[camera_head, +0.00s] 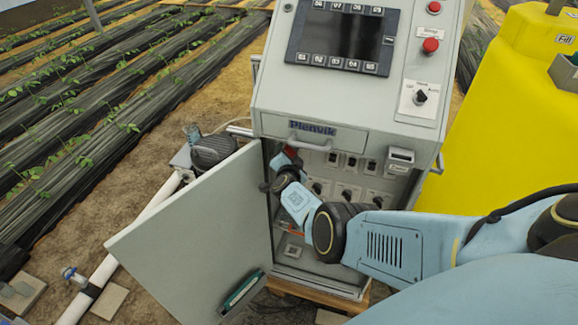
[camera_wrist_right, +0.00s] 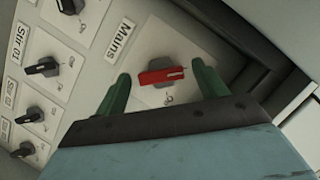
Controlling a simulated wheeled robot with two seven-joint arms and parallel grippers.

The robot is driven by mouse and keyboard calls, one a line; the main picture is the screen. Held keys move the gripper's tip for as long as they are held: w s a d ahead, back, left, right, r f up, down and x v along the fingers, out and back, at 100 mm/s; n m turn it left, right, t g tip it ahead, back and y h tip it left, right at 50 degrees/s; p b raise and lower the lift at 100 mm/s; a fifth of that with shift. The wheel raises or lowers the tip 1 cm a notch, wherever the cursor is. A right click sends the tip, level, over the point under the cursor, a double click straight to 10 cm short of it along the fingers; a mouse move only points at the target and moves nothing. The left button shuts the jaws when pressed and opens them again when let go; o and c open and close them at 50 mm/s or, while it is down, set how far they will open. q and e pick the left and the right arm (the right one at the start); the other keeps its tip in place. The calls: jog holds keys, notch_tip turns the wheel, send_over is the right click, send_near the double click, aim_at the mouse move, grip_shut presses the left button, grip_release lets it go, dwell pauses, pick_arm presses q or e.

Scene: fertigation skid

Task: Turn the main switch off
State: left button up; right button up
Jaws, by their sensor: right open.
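The main switch (camera_wrist_right: 160,76) is a red rotary handle on a white plate labelled "Mains" in the right wrist view. Its bar lies across the picture, with a white mark towards its right end. My right gripper (camera_wrist_right: 163,88) is open, with one green finger on each side of the red handle and a visible gap at both sides. In the head view my right arm (camera_head: 388,247) reaches into the open cabinet (camera_head: 348,139). My left gripper is not in view.
The cabinet door (camera_head: 195,235) stands open to the left of my right arm. Black knobs, including "Stir 01" (camera_wrist_right: 42,67), sit beside the main switch. A cabinet wall (camera_wrist_right: 285,40) is close on the right in the wrist view. A yellow tank (camera_head: 500,120) stands at right.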

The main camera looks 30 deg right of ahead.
jog(key=p+v, duration=0.4)
jog(key=v, duration=0.8)
jog(key=shift+s+a, duration=0.25)
